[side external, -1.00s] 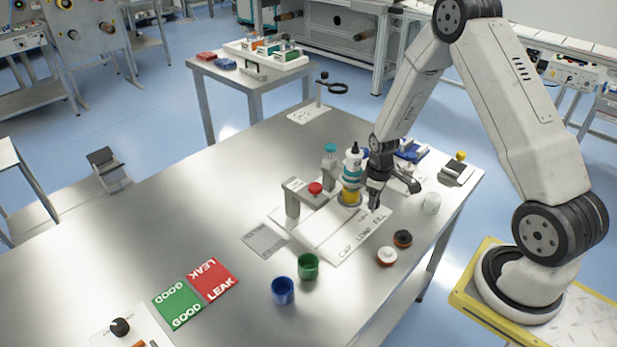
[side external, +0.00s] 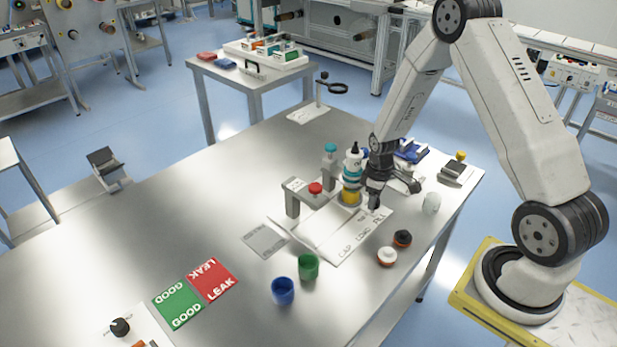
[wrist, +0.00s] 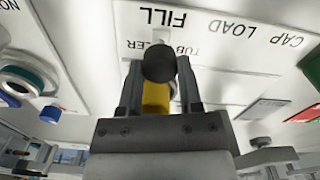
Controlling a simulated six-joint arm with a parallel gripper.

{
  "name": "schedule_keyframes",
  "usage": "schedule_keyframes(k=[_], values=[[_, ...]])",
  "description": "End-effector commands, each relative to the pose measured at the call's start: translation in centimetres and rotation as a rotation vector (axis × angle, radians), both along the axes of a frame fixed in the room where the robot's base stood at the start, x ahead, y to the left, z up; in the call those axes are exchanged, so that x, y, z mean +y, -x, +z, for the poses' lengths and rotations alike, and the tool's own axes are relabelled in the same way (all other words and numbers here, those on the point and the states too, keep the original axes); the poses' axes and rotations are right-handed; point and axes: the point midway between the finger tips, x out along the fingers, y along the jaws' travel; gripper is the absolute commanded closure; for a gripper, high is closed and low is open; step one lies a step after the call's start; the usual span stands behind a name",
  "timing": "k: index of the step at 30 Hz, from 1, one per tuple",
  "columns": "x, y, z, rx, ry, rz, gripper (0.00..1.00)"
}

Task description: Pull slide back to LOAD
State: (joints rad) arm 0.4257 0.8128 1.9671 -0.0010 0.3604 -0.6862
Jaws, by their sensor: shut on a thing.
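A white board (side external: 345,245) lettered CAP, LOAD and FILL lies on the steel table. My gripper (side external: 374,204) points down over the board near its FILL end. In the wrist view, my gripper (wrist: 160,82) has its two fingers on either side of a dark round knob (wrist: 159,62), which I take for the slide's handle, and is shut on it. A yellow part (wrist: 156,97) shows below the knob between the fingers. The slide's body is mostly hidden.
A grey frame with a red knob (side external: 315,188) stands at the board's left side. Green (side external: 308,266) and blue (side external: 283,291) cups stand in front. The table's left side is mostly clear.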

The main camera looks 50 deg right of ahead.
Motion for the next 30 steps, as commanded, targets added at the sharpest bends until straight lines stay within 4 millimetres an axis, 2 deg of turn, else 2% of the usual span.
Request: schedule_keyframes(k=[5, 15, 19, 27, 28, 30], values=[[1.6, -0.2, 0.1, -0.002, 0.000, 0.004, 1.00], [6.8, -0.1, 0.1, -0.001, 0.000, 0.004, 1.00], [7.5, -0.1, 0.1, -0.002, -0.001, 0.002, 1.00], [7.5, -0.1, 0.1, -0.002, -0.001, 0.000, 1.00], [7.5, -0.1, 0.1, -0.002, -0.001, 0.000, 0.48], [7.5, -0.1, 0.1, -0.001, 0.000, 0.000, 0.26]])
